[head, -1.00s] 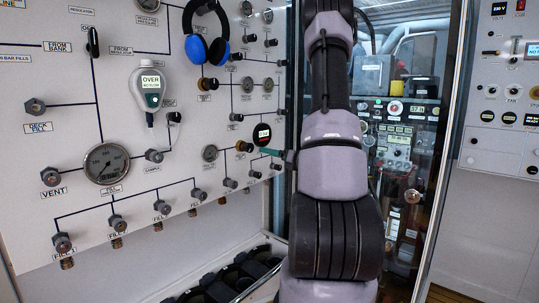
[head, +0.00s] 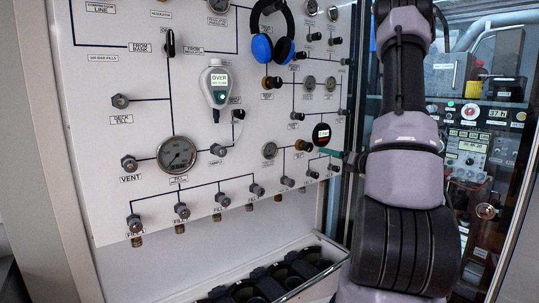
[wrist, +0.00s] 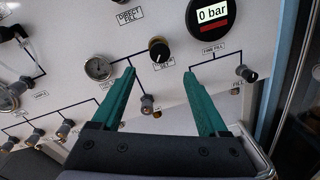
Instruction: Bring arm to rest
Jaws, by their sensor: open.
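My arm (head: 403,170) stands upright at the right of the head view, in front of the panel's right edge. My gripper is mostly hidden behind it; a green finger (head: 329,152) shows at its left, by the lower right of the panel. In the wrist view my gripper (wrist: 159,73) has its two green fingers wide apart, with nothing between them. The fill panel (wrist: 75,30) lies beyond the fingertips. A black knob (wrist: 159,49) and a small fitting (wrist: 147,103) show in the gap; I cannot tell whether the fingers touch the panel.
The panel carries gauges (head: 177,155), valves, a round 0 bar display (wrist: 211,14), blue headphones (head: 272,40) and a handheld meter (head: 216,88). A bin (head: 320,283) of dark cylinders stands below. A glass-fronted cabinet (head: 485,130) is behind my arm at the right.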

